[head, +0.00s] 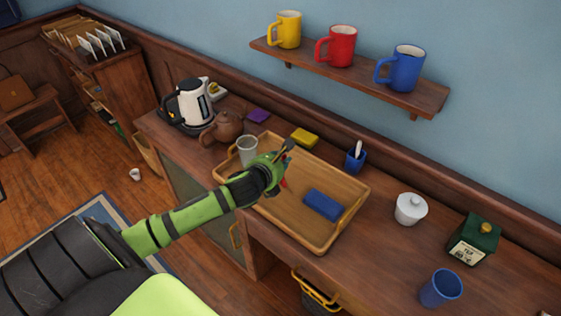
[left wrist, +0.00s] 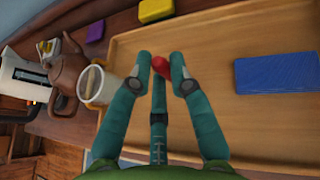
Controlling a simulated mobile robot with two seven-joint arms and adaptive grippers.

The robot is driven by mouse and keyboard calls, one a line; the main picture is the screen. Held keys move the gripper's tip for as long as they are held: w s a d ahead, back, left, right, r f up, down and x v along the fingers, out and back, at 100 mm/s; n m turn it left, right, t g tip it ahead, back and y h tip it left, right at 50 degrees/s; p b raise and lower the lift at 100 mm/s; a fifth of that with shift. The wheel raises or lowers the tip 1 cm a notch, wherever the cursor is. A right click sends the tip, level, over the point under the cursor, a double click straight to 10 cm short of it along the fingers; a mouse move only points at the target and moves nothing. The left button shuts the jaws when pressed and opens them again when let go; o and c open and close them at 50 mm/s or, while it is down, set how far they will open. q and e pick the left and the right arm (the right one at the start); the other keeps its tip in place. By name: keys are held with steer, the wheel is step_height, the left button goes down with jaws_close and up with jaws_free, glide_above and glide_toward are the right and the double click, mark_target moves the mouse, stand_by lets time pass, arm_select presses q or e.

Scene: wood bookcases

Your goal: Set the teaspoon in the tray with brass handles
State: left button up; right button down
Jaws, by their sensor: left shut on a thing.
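The wooden tray with brass handles (head: 318,240) lies on the long wooden counter; its pale floor (left wrist: 215,55) fills much of the left wrist view. My left gripper (head: 284,158) is over the tray. In the left wrist view its fingers (left wrist: 164,72) are closed around a small red thing (left wrist: 180,66), mostly hidden by them. A bit of red (head: 283,183) also shows under the gripper in the head view. I cannot tell whether it is the teaspoon. A white-handled utensil (head: 358,148) stands in a small blue cup (head: 354,162) behind the tray. My right gripper is out of view.
A yellow block (head: 304,138) lies behind; a sugar bowl (head: 411,208) stands right. The tray's middle is clear.

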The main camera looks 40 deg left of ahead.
arm_select(q)
steer(key=shift+f, duration=0.75)
steer(key=o, duration=0.9)
steer(key=shift+f, duration=0.1)
steer(key=shift+c, duration=0.2)
steer(key=b+v, duration=0.1)
steer(key=v, duration=1.1)
